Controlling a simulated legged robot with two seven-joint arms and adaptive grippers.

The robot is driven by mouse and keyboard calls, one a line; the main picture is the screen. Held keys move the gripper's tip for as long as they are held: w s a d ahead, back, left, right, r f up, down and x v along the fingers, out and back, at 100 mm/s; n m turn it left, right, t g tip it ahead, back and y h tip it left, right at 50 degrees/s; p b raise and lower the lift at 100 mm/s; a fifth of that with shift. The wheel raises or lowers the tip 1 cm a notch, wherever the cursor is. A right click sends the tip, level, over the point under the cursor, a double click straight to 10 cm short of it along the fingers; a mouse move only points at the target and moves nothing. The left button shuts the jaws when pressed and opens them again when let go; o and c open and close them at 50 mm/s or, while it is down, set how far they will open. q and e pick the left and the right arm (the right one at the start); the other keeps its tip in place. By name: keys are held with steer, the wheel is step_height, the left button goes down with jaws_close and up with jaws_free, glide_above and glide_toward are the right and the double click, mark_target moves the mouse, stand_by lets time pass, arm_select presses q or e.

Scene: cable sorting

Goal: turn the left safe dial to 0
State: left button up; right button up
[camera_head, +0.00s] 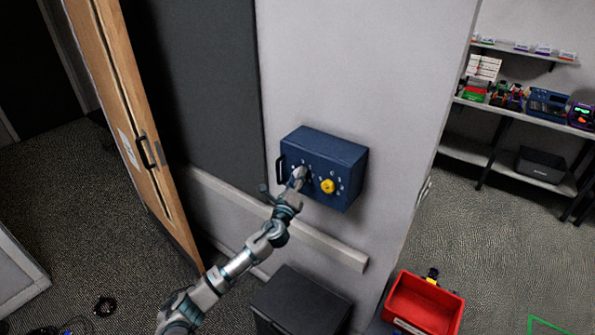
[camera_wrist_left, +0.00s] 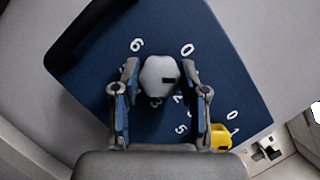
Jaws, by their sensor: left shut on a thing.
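A blue safe box (camera_head: 325,150) is mounted on the grey wall, with a black handle on its left side. Its left dial is mostly hidden by my gripper in the head view. In the left wrist view the left dial (camera_wrist_left: 160,76) is a light grey knob with a short black mark on its right side, below the printed 0. White digits surround it. My left gripper (camera_head: 297,180) is at the dial, with its fingers on either side, shut on it. The yellow right dial (camera_head: 327,186) sits just right of the gripper and also shows in the wrist view (camera_wrist_left: 220,138).
A wooden door (camera_head: 125,100) with a black handle stands at the left. A wall rail (camera_head: 300,225) runs below the safe. A dark box (camera_head: 300,302) and a red bin (camera_head: 424,303) are below. Shelves (camera_head: 530,110) with items stand at the right.

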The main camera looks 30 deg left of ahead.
arm_select(q)
steer(key=shift+a+n+g+y+p, duration=0.15)
steer(key=shift+n+g+p, duration=0.4)
steer(key=shift+n+p, duration=0.9)
steer(key=shift+d+n+g+y+p, duration=0.1)
steer(key=shift+n+g+p, duration=0.4)
steer(key=shift+n+p, duration=0.95)
steer(key=shift+a+n+g+y+p, duration=0.15)
steer(key=shift+n+g+p, duration=0.4)
steer(key=shift+n+p, duration=0.85)
steer(key=shift+d, duration=0.1)
steer(key=o, duration=1.1)
steer(key=shift+f, duration=0.1)
steer(key=shift+a, duration=0.2)
steer(key=v, duration=1.1)
steer(key=shift+s+d, duration=0.1)
steer(key=shift+s, duration=0.25)
